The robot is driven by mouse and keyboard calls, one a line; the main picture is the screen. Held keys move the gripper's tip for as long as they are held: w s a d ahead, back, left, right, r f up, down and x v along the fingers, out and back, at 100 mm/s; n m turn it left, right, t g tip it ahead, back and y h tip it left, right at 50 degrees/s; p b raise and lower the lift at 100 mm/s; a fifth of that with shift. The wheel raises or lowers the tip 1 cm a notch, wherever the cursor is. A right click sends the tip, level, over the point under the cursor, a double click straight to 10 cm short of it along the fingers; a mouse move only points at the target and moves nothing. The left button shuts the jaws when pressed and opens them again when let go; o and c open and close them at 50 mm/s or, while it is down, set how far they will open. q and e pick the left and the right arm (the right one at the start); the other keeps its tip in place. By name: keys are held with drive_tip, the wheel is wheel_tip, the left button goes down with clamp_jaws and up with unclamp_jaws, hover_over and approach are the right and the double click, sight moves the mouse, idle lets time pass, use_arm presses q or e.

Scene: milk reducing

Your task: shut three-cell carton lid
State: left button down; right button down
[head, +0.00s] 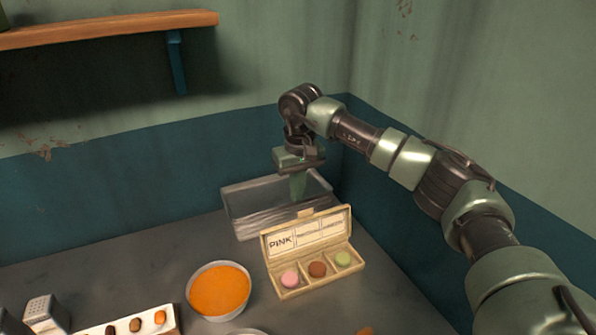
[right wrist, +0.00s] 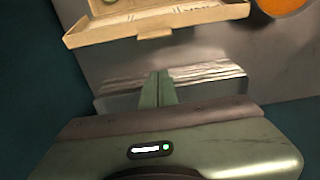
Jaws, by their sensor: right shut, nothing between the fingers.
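The three-cell carton (head: 305,285) stands open on the counter in the head view. Its lid (head: 322,233) is raised at the back and leans slightly backward, with "PINK" written on its inner face. Its cells hold a pink (head: 290,279), a brown (head: 317,269) and a green (head: 343,259) round sweet. My right gripper (head: 298,188) points down behind the lid, apart from it, and is shut and empty. In the right wrist view the shut fingers (right wrist: 158,88) are near the lid's tab, with the carton lid (right wrist: 185,20) at the top. My left gripper is not in view.
A clear wrapped box (head: 245,212) stands behind the carton, close to my right gripper. A bowl of orange contents (head: 218,290) is left of the carton. A white tray (head: 165,318) with several small pieces and a grater-like shaker (head: 42,312) are at the front left.

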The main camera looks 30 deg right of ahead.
drive_tip(key=s, duration=0.2)
drive_tip(key=s+p, duration=0.1)
drive_tip(key=shift+s+a+f+p, duration=0.15)
drive_tip(key=shift+s+p, duration=0.15)
drive_tip(key=shift+s, duration=0.1)
drive_tip(key=shift+a, duration=0.1)
